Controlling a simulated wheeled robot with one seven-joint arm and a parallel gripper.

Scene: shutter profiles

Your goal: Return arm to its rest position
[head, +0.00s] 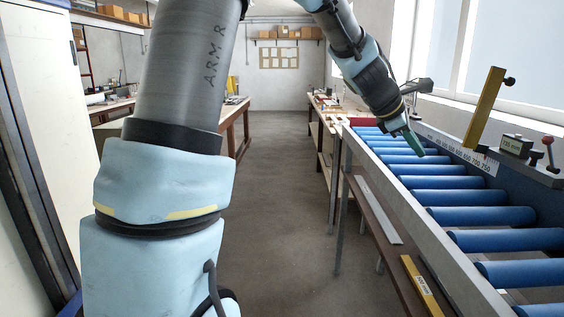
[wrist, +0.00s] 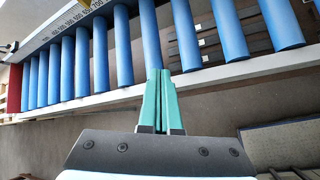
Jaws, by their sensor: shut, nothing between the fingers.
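My gripper (head: 414,145) has green fingers and is held in the air over the far part of the roller conveyor in the head view. In the wrist view my gripper (wrist: 160,76) shows its two green fingers pressed together with nothing between them. My arm fills the left of the head view, bends out of the top of the picture and comes back down toward the conveyor.
The roller conveyor (head: 470,217) with blue rollers runs along the right. A yellow upright bar (head: 484,108) stands on its far side. The aisle floor (head: 275,170) is clear.

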